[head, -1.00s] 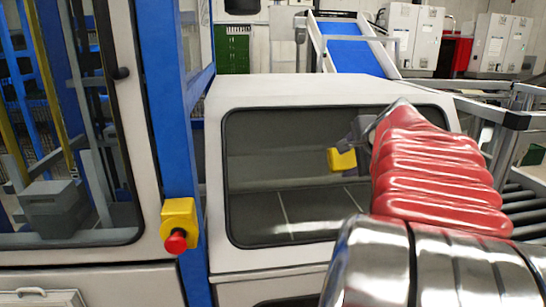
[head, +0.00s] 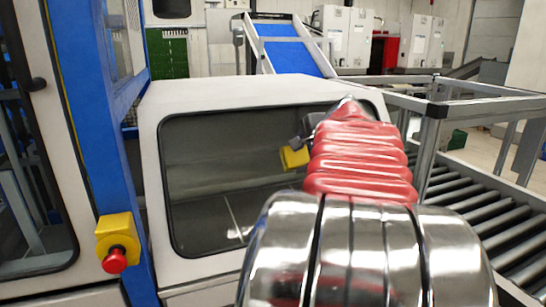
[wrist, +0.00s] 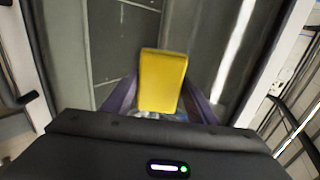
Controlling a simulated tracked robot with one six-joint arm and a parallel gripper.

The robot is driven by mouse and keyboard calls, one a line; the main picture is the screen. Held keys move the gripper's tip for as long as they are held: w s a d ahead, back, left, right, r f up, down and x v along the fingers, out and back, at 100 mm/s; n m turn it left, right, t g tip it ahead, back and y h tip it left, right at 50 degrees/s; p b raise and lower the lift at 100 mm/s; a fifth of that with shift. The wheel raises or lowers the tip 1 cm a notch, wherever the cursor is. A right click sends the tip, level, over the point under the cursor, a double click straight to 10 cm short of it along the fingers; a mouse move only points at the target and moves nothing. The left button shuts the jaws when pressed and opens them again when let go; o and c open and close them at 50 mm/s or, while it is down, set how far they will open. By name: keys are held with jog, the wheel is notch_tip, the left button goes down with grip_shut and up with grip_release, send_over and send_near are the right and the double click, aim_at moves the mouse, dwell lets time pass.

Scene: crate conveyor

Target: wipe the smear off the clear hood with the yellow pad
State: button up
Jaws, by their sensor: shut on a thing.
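The yellow pad (head: 294,158) is held in my gripper (head: 303,145), over the window of the clear hood (head: 205,150). In the wrist view the pad (wrist: 162,80) stands between the two dark fingers of my gripper (wrist: 160,98), with the hood's dark pane behind it. I cannot tell whether the pad touches the pane. Faint pale marks (head: 238,233) show low on the window in the head view; I cannot tell whether they are the smear or something behind the pane. My red-sleeved arm hides the window's right part.
A blue post with a yellow box and red stop button (head: 115,261) stands left of the hood. A roller conveyor (head: 480,215) with metal rails runs along the right. A blue sloped belt (head: 287,55) and white cabinets (head: 345,35) are behind.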

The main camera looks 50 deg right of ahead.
jog(key=shift+s+d, duration=0.5)
jog(key=shift+d, duration=0.4)
jog(key=shift+s+d, duration=0.5)
jog(key=shift+d, duration=0.25)
jog(key=shift+s+d, duration=0.5)
jog(key=shift+d, duration=0.25)
jog(key=shift+w, duration=0.1)
jog(key=shift+w+a, duration=0.1)
jog(key=shift+w+a, duration=0.4)
jog(key=shift+a, duration=0.35)
jog(key=shift+w+a, duration=0.4)
jog(key=shift+a, duration=0.35)
jog(key=shift+w+a, duration=0.1)
jog(key=shift+w+a+f, duration=0.1)
jog(key=shift+w+a, duration=0.4)
jog(key=shift+a, duration=0.25)
jog(key=shift+w+a, duration=0.45)
jog(key=shift+a, duration=0.25)
